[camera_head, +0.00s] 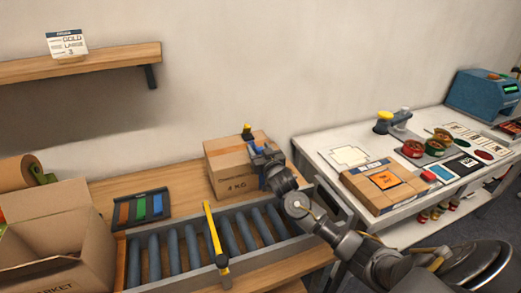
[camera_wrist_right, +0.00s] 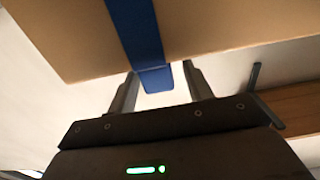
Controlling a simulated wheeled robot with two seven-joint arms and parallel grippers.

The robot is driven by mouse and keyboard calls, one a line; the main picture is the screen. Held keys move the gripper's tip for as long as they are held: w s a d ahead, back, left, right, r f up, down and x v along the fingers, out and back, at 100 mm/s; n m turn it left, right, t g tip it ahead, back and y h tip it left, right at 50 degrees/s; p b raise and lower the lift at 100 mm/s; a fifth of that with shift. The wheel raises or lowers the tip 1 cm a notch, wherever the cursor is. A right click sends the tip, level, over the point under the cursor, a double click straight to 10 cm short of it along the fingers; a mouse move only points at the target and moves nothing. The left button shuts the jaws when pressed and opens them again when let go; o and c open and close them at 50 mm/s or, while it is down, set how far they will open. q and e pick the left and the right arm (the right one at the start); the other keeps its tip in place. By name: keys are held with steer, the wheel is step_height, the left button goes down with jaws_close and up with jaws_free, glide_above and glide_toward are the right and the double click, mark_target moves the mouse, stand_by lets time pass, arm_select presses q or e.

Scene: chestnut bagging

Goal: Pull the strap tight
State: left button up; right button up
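A closed cardboard box (camera_head: 228,165) marked 4 KG stands behind the roller conveyor. A blue strap (camera_wrist_right: 135,28) runs over the cardboard in the right wrist view, and its free end hangs between my fingers. My right gripper (camera_head: 262,152) is at the box's upper right edge and hides part of it. In the right wrist view the fingers of this gripper (camera_wrist_right: 162,88) stand apart, with gaps on both sides of the strap end. A small yellow and black piece (camera_head: 247,131) sits on top of the box. My left gripper is not in view.
The roller conveyor (camera_head: 140,288) has a yellow bar (camera_head: 213,235) across it. An open carton (camera_head: 50,230) stands at left, beside a tray of coloured strips (camera_head: 142,208). The white table (camera_head: 320,144) at right holds a flat carton (camera_head: 372,190) and several spools.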

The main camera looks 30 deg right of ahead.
steer(key=shift+s+a+f, duration=0.1)
steer(key=shift+s, duration=0.45)
steer(key=s+a+b, duration=0.1)
steer(key=s, duration=0.8)
steer(key=shift+s+a+b, duration=0.3)
steer(key=shift+b, duration=0.1)
